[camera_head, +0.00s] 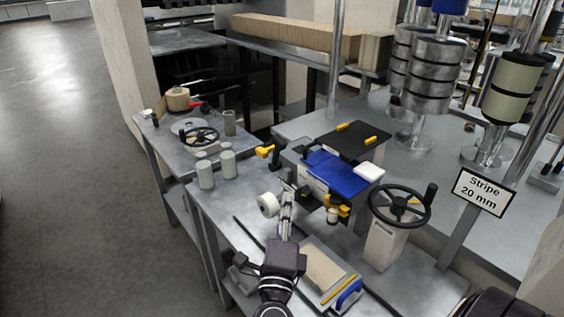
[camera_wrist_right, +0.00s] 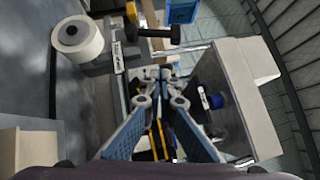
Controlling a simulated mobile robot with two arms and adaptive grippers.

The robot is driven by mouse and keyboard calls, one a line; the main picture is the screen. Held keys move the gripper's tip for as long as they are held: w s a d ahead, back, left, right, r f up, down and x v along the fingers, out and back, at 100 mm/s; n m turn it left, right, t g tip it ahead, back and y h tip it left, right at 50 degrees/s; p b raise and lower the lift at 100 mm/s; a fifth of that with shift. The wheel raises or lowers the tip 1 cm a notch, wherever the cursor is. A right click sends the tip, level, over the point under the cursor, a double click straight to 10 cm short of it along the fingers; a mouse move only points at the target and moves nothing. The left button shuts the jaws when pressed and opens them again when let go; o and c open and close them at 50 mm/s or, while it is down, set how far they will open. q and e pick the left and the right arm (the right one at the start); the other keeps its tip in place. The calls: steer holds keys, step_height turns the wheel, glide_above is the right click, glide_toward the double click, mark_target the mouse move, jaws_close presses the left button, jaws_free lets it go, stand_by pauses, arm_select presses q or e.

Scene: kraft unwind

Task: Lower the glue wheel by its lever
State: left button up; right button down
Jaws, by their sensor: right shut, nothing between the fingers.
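My right gripper (camera_head: 288,188) reaches over the front bench in the head view. Its fingers are together and empty; in the wrist view the closed tips (camera_wrist_right: 160,75) point at the machine. A yellow fitting with a small pale cylinder (camera_head: 333,215) is under the blue-topped unit, just right of my fingers. My left gripper is not in view.
A white roll (camera_head: 268,204) is left of my fingers. A black handwheel (camera_head: 401,205) on a pale pedestal (camera_head: 382,246) stands to the right. A tray with a pencil (camera_head: 338,290) lies in front. Green-grey cylinders (camera_head: 205,172) stand on the left.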

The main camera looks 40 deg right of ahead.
mark_target(278, 154)
steer(key=shift+w+a+x, duration=0.35)
steer(key=shift+a+x, duration=0.05)
steer(key=shift+x, duration=1.75)
steer(key=shift+w+a+x, duration=0.3)
steer(key=shift+a+x, duration=0.05)
steer(key=shift+x, duration=1.8)
steer(key=shift+w+a+x, duration=0.35)
steer(key=shift+a+x, duration=0.05)
steer(key=shift+x, duration=1.7)
steer(key=shift+r+p, duration=0.2)
steer(key=shift+p, duration=0.1)
